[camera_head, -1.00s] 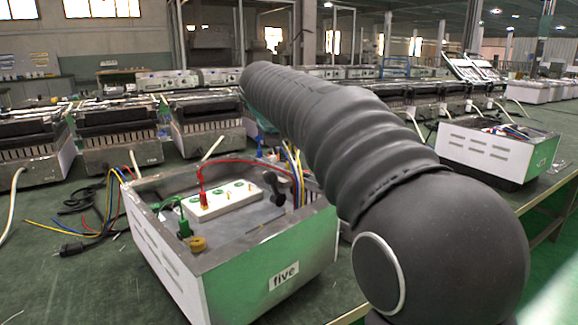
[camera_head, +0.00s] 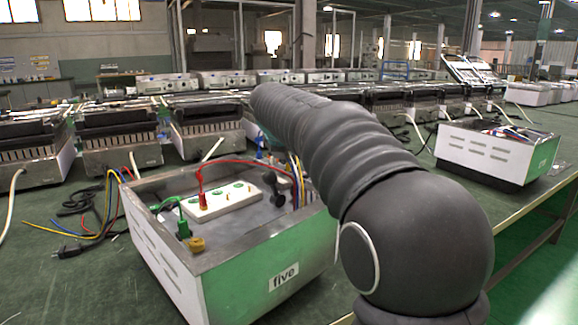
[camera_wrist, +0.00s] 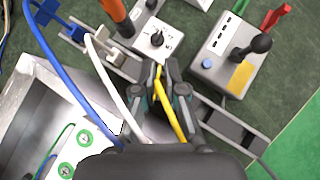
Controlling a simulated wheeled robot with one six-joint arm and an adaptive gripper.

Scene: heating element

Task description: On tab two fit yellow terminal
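In the wrist view my gripper (camera_wrist: 160,84) has its fingers close together around the end of a yellow wire (camera_wrist: 178,122). The yellow terminal itself is mostly hidden between the fingertips. A row of grey blocks (camera_wrist: 118,64) lies just beyond and left of the fingertips; another grey block (camera_wrist: 232,122) lies to the right. I cannot tell which part is tab two. A blue wire (camera_wrist: 52,58) and a white wire (camera_wrist: 103,76) run toward the blocks at upper left. In the head view my gripper is hidden behind my arm.
The open metal box marked five (camera_head: 240,285) holds a white strip (camera_head: 220,202) with green-ringed holes. In the wrist view, a box with a black knob (camera_wrist: 158,38) and a grey box with a black lever (camera_wrist: 224,62) stand beyond the gripper. Another white unit (camera_head: 490,152) stands at right.

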